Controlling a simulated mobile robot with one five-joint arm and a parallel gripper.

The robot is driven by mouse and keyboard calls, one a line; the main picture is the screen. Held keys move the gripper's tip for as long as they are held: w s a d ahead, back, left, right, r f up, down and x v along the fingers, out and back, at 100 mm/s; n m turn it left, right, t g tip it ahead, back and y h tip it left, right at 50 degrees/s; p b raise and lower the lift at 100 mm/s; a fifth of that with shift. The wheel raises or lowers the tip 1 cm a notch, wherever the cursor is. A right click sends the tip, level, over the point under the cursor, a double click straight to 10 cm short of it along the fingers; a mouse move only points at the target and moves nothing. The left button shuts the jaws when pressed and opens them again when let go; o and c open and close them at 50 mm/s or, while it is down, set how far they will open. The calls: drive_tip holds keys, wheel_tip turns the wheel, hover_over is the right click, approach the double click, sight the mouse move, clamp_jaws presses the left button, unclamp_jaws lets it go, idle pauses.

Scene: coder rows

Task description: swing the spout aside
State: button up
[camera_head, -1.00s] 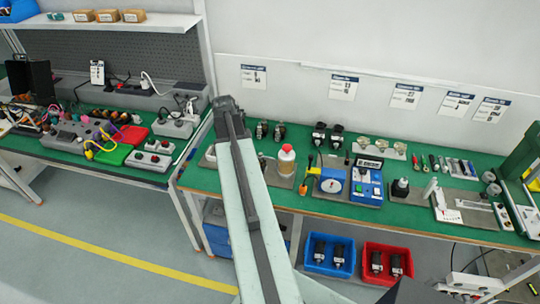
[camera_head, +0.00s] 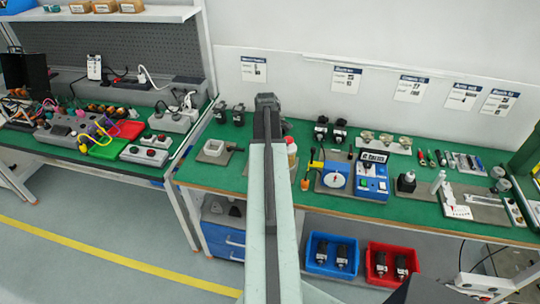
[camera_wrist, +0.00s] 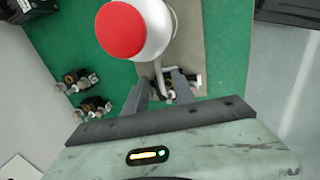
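A white bottle with a large red cap (camera_wrist: 120,30) stands on a grey mat (camera_wrist: 224,60) in the wrist view. A thin pale spout (camera_wrist: 159,80) shows just below the bottle in that picture, between my fingers. My gripper (camera_wrist: 160,88) has its two dark fingers apart, one on each side of the spout; I cannot tell whether either touches it. In the head view the bottle (camera_head: 292,150) shows only partly, at the right edge of my arm, which hides the rest and my fingertips.
A blue device with a dial (camera_head: 335,174) and a blue control box (camera_head: 372,177) stand right of the bottle. A square grey holder (camera_head: 215,149) is at left. Dark fittings (camera_wrist: 94,106) lie left of my gripper in the wrist view. A blue bin (camera_head: 332,255) and a red bin (camera_head: 391,263) are below.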

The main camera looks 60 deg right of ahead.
drive_tip(key=shift+f, duration=0.35)
clamp_jaws()
idle(1.2)
